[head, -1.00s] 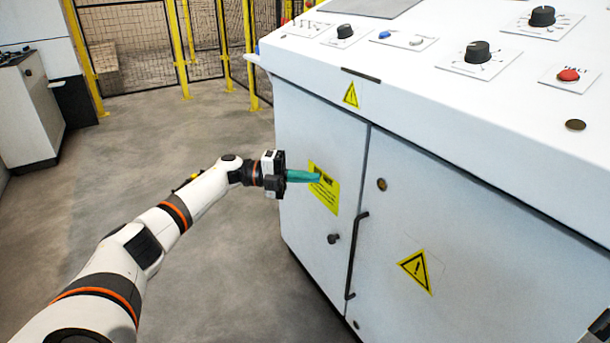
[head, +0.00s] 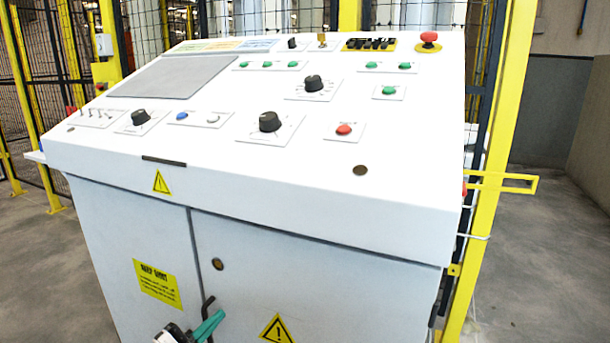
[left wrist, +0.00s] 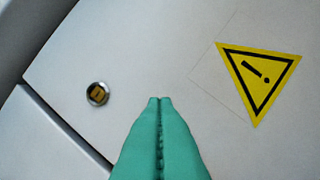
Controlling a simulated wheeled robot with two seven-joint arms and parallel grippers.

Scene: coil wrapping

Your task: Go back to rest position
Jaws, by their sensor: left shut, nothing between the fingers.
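My left gripper (head: 213,322) shows at the bottom of the head view, in front of the cabinet doors of a white control console (head: 330,225). Its green fingers are shut together with nothing between them. In the left wrist view the closed fingers (left wrist: 160,105) point at the light door surface, between a round lock (left wrist: 97,93) and a yellow warning triangle (left wrist: 258,80). I cannot tell whether the fingertips touch the door. My right gripper is not in view.
The console's sloped top carries black knobs (head: 269,122), green buttons and a red emergency button (head: 429,38). A dark door handle (head: 206,305) is close beside the left gripper. A yellow fence post (head: 500,150) stands to the right. Open floor (head: 545,260) lies beyond it.

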